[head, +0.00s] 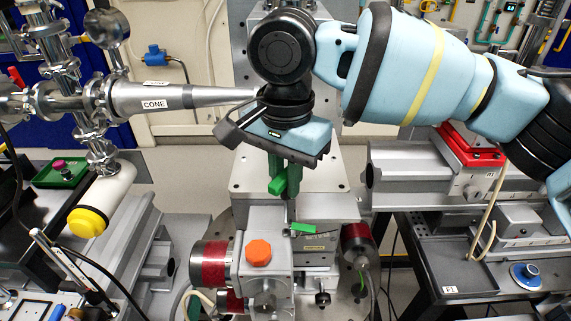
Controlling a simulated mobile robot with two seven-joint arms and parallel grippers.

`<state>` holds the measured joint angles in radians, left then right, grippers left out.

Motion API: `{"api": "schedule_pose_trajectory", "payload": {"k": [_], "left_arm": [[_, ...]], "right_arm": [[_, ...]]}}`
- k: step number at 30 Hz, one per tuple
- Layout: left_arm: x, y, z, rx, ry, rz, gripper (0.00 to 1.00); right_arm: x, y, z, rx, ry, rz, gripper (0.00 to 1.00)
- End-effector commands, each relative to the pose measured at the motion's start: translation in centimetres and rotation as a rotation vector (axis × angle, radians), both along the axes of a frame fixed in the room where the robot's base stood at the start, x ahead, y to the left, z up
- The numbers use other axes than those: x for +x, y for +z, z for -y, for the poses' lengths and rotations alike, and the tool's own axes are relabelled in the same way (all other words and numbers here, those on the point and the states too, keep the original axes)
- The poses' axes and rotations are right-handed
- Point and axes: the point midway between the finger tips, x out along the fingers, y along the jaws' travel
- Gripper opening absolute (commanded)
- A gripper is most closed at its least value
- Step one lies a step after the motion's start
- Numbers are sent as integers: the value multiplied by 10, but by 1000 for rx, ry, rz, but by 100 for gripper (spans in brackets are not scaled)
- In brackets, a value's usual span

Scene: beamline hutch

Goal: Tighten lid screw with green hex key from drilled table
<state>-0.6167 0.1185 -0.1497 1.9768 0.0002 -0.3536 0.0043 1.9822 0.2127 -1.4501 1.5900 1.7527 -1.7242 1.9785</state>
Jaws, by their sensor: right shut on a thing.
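My right gripper (284,165) points down near the middle of the head view, above the metal stage. It is shut on the green hex key (286,182), whose green handle shows below the light-blue gripper body. A thin dark shaft seems to run down from the handle; its tip is hard to make out. Below it is a grey metal housing (262,222) with an orange knob (258,252), and a small green piece (303,228) lies to the right. I cannot make out the lid screw. My left gripper is not in view.
A steel pipe with a cone (190,96) labelled CONE reaches in from the left, close to my right gripper. A yellow-capped white cylinder (88,221) is at lower left. Red-banded motors (211,263) flank the housing. A dark tray (456,262) is at right.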

Motion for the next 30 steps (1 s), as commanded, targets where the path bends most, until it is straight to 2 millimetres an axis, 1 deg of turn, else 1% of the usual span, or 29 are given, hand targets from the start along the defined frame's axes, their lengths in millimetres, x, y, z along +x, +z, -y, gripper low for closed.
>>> {"api": "schedule_pose_trajectory", "payload": {"k": [1,4,10,17,22,30], "left_arm": [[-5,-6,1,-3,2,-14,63],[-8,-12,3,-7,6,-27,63],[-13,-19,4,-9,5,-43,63],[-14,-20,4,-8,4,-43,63],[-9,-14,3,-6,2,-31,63],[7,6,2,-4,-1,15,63]], "right_arm": [[1,-8,0,0,0,-7,0],[1,-13,0,1,0,-7,0],[0,-17,0,1,0,-3,0],[0,-16,0,1,-1,1,0],[-1,-14,0,0,33,2,0],[-1,-12,0,0,212,4,0]]}}
